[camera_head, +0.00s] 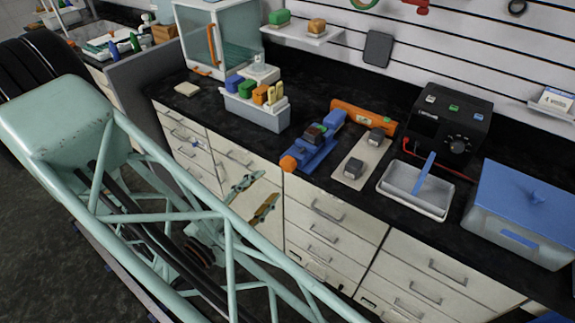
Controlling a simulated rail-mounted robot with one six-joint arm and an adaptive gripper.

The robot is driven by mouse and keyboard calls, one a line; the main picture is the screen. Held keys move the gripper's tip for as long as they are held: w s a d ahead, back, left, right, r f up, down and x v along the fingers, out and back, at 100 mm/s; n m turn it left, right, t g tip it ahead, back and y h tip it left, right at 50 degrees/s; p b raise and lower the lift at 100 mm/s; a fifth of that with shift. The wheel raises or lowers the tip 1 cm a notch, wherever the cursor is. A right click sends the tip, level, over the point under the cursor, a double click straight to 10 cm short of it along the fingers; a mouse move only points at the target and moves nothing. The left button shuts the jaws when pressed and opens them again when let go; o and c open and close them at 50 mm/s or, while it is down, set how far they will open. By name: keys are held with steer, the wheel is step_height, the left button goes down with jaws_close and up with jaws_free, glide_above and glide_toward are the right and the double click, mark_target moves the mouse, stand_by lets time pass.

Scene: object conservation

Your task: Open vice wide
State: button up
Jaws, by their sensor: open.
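The vice (318,150) is blue and lies on the black worktop near its front edge, at the middle of the view. An orange knob (289,162) is at its front left end. A dark block (314,134) sits at its jaws; I cannot tell how wide the jaws stand apart. My gripper (263,188) is open and empty, in front of the drawer fronts and left of the vice in the picture. It is apart from the vice. Part of my arm is hidden behind my teal frame.
A grey bin with coloured bottles (262,117) stands left of the vice. Right of it are an orange tool (363,117), a beige board (351,169), a white tray (405,204), a black power unit (448,125) and a blue-lidded box (525,208).

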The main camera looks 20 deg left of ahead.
mark_target(285, 168)
steer(key=shift+b+x, duration=0.45)
steer(key=shift+x, duration=5.45)
steer(key=shift+d, duration=0.1)
steer(key=shift+c, duration=0.5)
steer(key=c, duration=0.8)
